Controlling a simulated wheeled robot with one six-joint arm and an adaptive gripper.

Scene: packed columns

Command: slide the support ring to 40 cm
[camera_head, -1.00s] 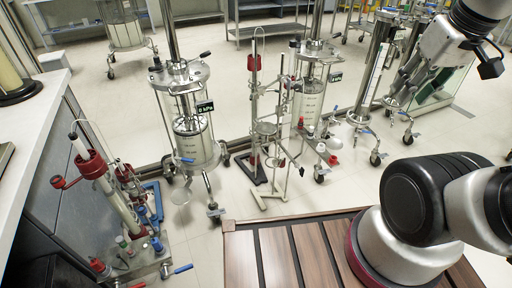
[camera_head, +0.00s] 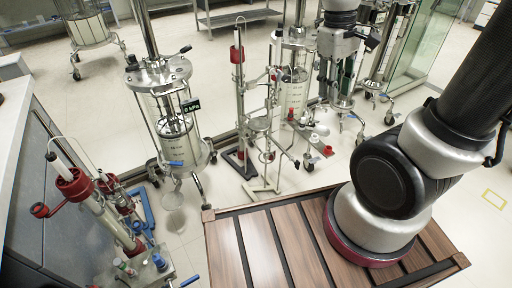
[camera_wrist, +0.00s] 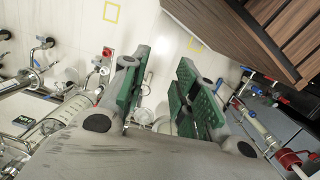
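A slim lab stand (camera_head: 240,90) with a red clamp near its top stands on the floor in the middle of the head view. Beside it, a lattice stand carries a ring-like part (camera_head: 260,124), which looks like the support ring; I cannot be sure, and no scale is readable. My gripper (camera_head: 335,98) points down to the right of these stands, apart from the ring. In the wrist view my gripper (camera_wrist: 160,78) is open, with green pads apart and no object clearly held between them. The ring cannot be made out in the wrist view.
A steel-capped glass column (camera_head: 178,130) stands left of the stands, and another column (camera_head: 292,90) stands close behind them. A red-topped column (camera_head: 75,185) is at the far left. A slatted wooden deck (camera_head: 280,245) lies in front. Floor is open at right.

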